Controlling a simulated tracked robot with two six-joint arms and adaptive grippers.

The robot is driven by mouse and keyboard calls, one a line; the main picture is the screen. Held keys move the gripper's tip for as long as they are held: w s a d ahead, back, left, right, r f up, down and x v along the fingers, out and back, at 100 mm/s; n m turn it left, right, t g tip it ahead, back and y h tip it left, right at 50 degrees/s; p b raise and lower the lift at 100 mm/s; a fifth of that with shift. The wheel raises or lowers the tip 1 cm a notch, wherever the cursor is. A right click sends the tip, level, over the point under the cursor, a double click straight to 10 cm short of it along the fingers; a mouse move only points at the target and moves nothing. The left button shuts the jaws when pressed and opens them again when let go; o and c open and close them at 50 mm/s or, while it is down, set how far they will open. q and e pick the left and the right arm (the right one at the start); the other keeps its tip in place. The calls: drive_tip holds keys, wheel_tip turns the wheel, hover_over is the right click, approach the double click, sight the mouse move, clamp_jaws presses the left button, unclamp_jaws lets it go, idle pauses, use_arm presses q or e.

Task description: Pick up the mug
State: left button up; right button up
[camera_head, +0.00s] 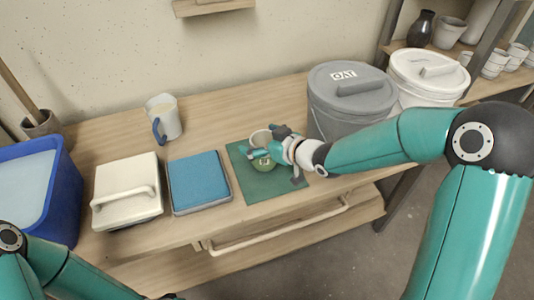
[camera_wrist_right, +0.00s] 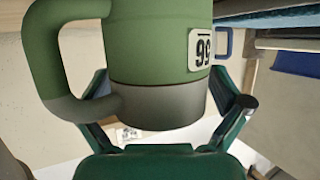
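A green mug (camera_wrist_right: 160,50) with a dark grey band, a thick green handle and a white number label fills the middle of the right wrist view. My right gripper (camera_wrist_right: 165,95) has one finger on each side of the mug, and both look pressed against it. I cannot tell whether the mug touches the mat. Only a dark tip of my left gripper (camera_head: 172,297) shows at the bottom edge.
A pale mug with a blue handle (camera_head: 165,118) stands further left on the wooden table (camera_head: 215,120). A white-lidded box (camera_head: 127,190), a blue-topped box (camera_head: 199,181) and a blue bucket (camera_head: 40,185) stand left. A grey OAT bucket (camera_head: 350,100) and white bucket (camera_head: 428,75) stand right.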

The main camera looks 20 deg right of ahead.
drive_tip(key=c, duration=1.3)
drive_tip(key=shift+c, duration=0.6)
drive_tip(key=shift+r, duration=0.1)
